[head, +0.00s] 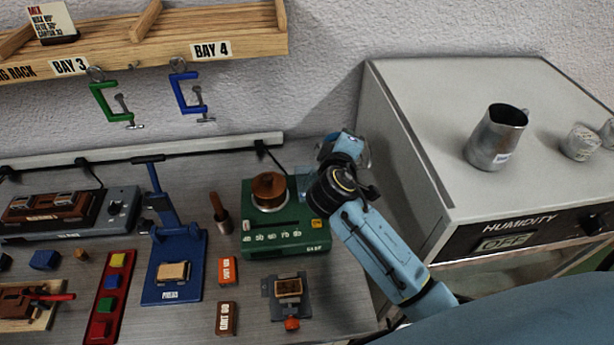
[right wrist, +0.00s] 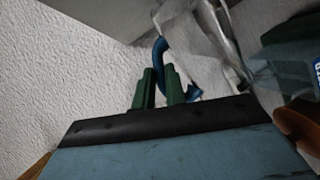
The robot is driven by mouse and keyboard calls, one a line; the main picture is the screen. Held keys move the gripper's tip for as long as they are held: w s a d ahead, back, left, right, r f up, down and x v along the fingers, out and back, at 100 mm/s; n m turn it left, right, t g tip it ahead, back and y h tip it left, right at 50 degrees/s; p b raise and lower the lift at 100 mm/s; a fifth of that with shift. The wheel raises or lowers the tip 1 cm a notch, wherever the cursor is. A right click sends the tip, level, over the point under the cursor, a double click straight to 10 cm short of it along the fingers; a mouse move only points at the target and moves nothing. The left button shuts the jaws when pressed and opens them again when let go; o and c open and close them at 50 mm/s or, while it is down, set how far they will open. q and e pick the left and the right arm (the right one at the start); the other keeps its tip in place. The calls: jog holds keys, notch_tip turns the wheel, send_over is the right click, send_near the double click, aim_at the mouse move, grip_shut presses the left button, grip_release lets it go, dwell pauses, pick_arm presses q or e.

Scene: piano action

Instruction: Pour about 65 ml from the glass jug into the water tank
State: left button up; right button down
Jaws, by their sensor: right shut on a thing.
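My right gripper (head: 345,160) is at the right end of the green glue unit (head: 262,242), its fingers largely hidden by the wrist in the head view. In the right wrist view the green fingers (right wrist: 163,88) are shut on the blue handle (right wrist: 161,56) of the clear glass jug (right wrist: 205,35). In the head view the jug (head: 362,148) shows only partly behind the gripper. A faint clear box, likely the water tank (head: 304,182), stands at the unit's back right corner, close to the jug. The water level and any stream cannot be made out. My left gripper is out of view.
A brown pot (head: 268,190) sits on the glue unit. A grey humidity cabinet (head: 420,150) with a metal pitcher (head: 497,137) on top stands to the right. A blue press (head: 175,265), a brush (head: 220,213) and small blocks crowd the bench (head: 345,290).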

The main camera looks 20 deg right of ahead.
jog(key=shift+w+a+r+n, duration=0.15)
jog(key=shift+a+r+n, duration=0.15)
jog(key=shift+a+r, duration=0.05)
dwell(0.4)
